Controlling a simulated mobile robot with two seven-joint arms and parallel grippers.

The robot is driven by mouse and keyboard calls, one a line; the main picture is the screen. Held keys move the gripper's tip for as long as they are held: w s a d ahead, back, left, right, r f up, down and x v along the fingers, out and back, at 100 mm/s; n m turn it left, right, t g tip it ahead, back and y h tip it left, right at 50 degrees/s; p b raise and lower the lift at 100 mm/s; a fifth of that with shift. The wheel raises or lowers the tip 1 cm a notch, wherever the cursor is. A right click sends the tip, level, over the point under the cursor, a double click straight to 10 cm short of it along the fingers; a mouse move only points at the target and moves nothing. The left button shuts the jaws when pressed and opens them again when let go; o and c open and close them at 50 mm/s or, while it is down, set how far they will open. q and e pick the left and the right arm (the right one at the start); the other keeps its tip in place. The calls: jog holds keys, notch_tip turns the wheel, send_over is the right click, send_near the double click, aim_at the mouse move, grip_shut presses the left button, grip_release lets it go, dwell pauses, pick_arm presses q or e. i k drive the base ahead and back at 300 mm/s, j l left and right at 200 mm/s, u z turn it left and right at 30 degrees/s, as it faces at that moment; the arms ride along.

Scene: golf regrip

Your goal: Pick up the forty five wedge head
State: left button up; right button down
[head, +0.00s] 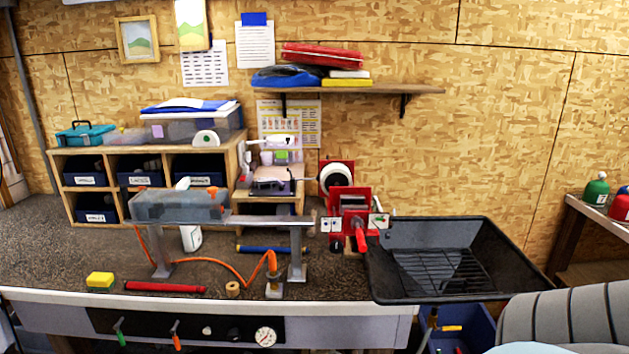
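I cannot make out a wedge head for certain in the head view. Dark bins with white labels stand in a wooden cubby shelf (148,160) at the back left of the bench; their contents are dark and the labels are too small to read. Neither of my grippers nor my arms show in this view.
A grey metal stand (180,207) with an orange hose (208,265) stands on the workbench (60,240). A red vise (350,205) sits right of it, beside a black tray with a grate (440,270). A yellow sponge (100,279) and red rod (165,287) lie in front.

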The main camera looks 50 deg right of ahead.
aim_at(261, 180)
jog(key=i+j, duration=0.7)
jog(key=j, duration=0.25)
jog(key=j+z, duration=0.1)
jog(key=z, duration=0.35)
jog(key=i+j+z, duration=0.1)
jog(key=z, duration=0.4)
jog(key=j+z, duration=0.15)
jog(key=z, duration=1.1)
